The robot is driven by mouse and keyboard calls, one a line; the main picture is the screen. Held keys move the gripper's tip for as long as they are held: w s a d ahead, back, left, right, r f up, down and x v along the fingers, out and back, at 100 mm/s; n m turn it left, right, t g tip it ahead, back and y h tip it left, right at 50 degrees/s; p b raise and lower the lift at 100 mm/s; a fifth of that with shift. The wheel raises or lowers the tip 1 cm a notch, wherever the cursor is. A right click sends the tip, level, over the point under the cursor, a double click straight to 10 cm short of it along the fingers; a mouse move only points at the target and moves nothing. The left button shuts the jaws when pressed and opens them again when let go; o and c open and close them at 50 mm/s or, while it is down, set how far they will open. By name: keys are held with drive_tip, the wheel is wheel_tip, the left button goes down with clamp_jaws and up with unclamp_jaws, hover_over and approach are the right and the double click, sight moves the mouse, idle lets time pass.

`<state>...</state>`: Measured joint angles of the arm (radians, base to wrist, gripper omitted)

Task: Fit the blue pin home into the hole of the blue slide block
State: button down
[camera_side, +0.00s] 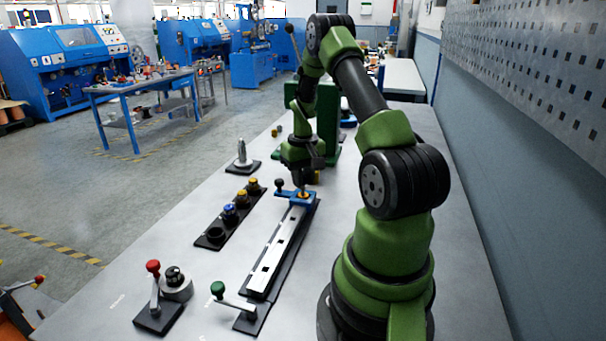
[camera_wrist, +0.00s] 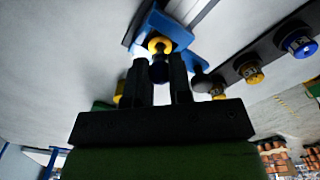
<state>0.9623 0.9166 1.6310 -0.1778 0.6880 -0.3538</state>
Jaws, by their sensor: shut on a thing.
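The blue slide block (camera_side: 297,198) sits at the far end of a long grey rail. In the wrist view the block (camera_wrist: 172,30) lies just ahead of my fingertips. My gripper (camera_side: 302,187) points down over the block. In the wrist view my gripper (camera_wrist: 158,66) is shut on the dark blue pin (camera_wrist: 159,72). A round yellow part (camera_wrist: 159,45) shows between the pin and the block, and also on the block in the side view (camera_side: 303,195). The hole is hidden, and I cannot tell how deep the pin sits.
A black rack (camera_side: 213,242) left of the rail holds yellow-topped parts (camera_side: 242,197) and a blue-ringed part (camera_side: 229,213). A green-knobbed lever (camera_side: 218,288) and a red-knobbed lever (camera_side: 153,267) stand near the front. A metal post (camera_side: 241,153) stands behind the rack.

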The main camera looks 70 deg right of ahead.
drive_tip(key=shift+f, duration=0.7)
drive_tip(key=shift+f, duration=0.3)
idle(0.4)
drive_tip(key=c, duration=1)
unclamp_jaws()
drive_tip(key=shift+o, duration=0.2)
drive_tip(key=shift+r, duration=0.1)
wheel_tip(320, 180, up, 10)
drive_tip(key=shift+f, duration=0.1)
